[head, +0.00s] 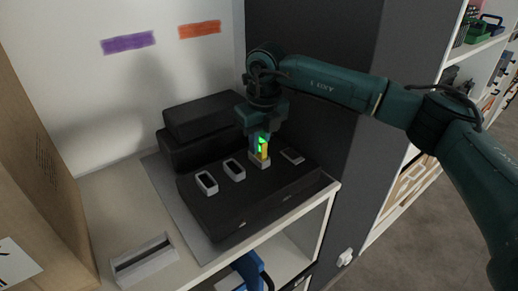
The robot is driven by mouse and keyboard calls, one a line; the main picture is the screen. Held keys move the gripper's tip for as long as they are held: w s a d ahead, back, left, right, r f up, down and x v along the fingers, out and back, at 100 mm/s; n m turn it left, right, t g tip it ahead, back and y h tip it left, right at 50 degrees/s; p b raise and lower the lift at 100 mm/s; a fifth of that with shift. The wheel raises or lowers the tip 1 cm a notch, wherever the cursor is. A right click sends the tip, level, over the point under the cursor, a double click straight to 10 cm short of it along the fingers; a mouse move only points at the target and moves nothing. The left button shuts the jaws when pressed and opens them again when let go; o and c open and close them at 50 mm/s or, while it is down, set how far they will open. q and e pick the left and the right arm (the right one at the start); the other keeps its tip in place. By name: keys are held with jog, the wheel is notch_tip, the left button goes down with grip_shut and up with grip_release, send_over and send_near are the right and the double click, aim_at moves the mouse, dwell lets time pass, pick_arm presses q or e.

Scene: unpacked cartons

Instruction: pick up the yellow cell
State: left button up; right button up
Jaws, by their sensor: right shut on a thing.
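The yellow cell (264,152) is small and upright, with a bright green glow beside its upper part. It stands at one of the light grey slots on top of a black box (240,211). My right gripper (260,143) points down and is shut on the yellow cell. The fingers hide part of it, and I cannot tell whether its lower end is still inside the slot. My left gripper is not in view.
Other grey slots (206,183) sit on the black box. Stacked black cases (204,117) stand behind. A grey slotted holder (144,259) lies on the white shelf at front left. A cardboard carton (38,165) bounds the left, and a dark panel (345,165) the right.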

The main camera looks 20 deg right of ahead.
jog(key=shift+r, duration=0.15)
grip_shut()
notch_tip(320, 180, up, 10)
jog(key=shift+f+b, duration=0.1)
jog(key=shift+b, duration=0.3)
